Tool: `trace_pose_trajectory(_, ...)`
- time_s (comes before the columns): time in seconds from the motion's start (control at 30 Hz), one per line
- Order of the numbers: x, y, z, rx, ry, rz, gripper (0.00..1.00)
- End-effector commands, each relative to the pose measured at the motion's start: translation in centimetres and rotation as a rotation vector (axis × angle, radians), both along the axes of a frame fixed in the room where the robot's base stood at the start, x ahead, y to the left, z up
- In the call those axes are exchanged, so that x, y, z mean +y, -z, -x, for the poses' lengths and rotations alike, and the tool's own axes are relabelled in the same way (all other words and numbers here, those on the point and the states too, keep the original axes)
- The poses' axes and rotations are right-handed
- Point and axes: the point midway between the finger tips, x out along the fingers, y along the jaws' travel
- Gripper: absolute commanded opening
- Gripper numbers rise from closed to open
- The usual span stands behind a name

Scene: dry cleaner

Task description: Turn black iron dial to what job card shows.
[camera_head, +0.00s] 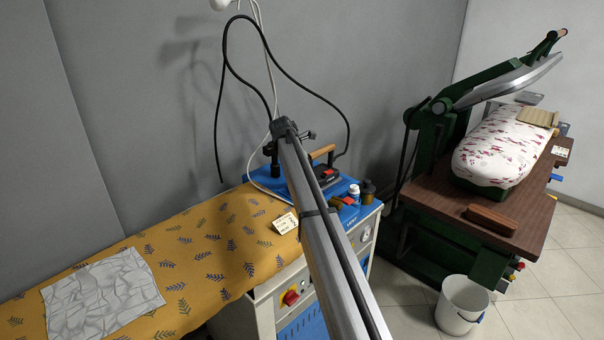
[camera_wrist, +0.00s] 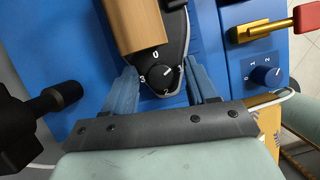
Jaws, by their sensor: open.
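The black iron (camera_head: 327,174) with a wooden handle sits on the blue top of the ironing unit in the head view. In the wrist view, its round black dial (camera_wrist: 159,77) shows at the end of the iron (camera_wrist: 178,48). White figures 0, 3 and 2 stand around the dial, and its white mark points to the upper right. My gripper (camera_wrist: 161,70) is open, with one blue finger on each side of the dial; I cannot tell if they touch it. A small job card (camera_head: 285,222) stands on the yellow board, its writing too small to read.
A black fitting (camera_wrist: 50,105) is close on the left. A second card (camera_head: 560,151) lies on the press table. A white bucket (camera_head: 462,303) stands on the floor.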

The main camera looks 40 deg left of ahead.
Motion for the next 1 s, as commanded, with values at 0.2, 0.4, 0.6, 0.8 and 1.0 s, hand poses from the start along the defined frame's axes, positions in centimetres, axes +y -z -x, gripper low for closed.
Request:
trace_pose_trajectory(0.2,0.00,-0.02,0.02,0.000,0.000,0.000,0.41)
trace_pose_trajectory(0.4,0.00,-0.03,0.02,0.000,0.000,0.000,0.22)
trace_pose_trajectory(0.6,0.01,-0.04,0.03,0.000,0.000,0.000,0.02)
trace_pose_trajectory(0.8,0.15,-0.05,-0.05,0.000,0.044,0.000,0.01)
trace_pose_trajectory(1.0,0.31,-0.06,-0.12,0.002,0.217,0.000,0.01)
